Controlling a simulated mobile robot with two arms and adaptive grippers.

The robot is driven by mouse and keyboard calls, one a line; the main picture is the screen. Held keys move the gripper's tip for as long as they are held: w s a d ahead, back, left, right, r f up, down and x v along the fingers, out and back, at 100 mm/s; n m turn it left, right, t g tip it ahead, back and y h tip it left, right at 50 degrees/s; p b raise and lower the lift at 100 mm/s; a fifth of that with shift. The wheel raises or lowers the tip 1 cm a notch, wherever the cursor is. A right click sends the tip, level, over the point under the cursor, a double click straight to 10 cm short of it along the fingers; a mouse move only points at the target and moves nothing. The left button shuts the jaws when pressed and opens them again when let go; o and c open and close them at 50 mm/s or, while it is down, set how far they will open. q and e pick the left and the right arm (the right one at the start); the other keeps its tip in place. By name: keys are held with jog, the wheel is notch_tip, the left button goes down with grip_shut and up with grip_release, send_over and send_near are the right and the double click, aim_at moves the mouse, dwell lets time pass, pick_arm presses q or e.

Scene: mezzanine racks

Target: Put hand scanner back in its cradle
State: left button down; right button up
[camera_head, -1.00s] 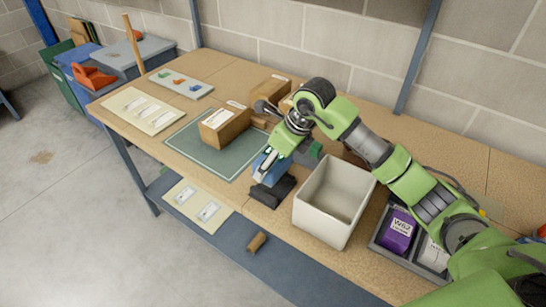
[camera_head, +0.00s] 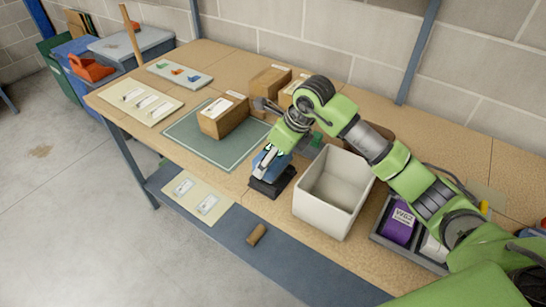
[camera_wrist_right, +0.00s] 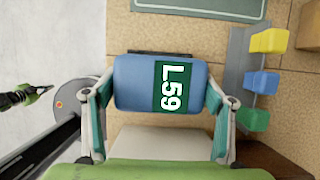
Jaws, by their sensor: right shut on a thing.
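The hand scanner (camera_head: 263,161) is blue and sits between the fingers of my right gripper (camera_head: 267,157). In the right wrist view the scanner (camera_wrist_right: 135,84) fills the middle, with a green label reading L59, and the right gripper's fingers (camera_wrist_right: 158,105) close on its two sides. The black cradle (camera_head: 270,184) stands at the table's front edge, directly under the scanner. The scanner's lower end meets or overlaps the cradle; I cannot tell whether it is seated. A small green and black part at the left of the wrist view may be my left gripper (camera_wrist_right: 32,94); its fingers are unclear.
A white open bin (camera_head: 338,188) stands close to the right of the cradle. A green mat (camera_head: 190,136) with a cardboard box (camera_head: 223,116) lies to the left. Yellow, blue and green pieces sit on a grey strip (camera_wrist_right: 237,72) near the gripper.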

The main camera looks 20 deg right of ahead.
dwell(0.4)
jog(key=shift+f+b, duration=1)
jog(key=shift+f, duration=0.1)
jog(key=o, duration=1.3)
jog(key=shift+o, duration=0.4)
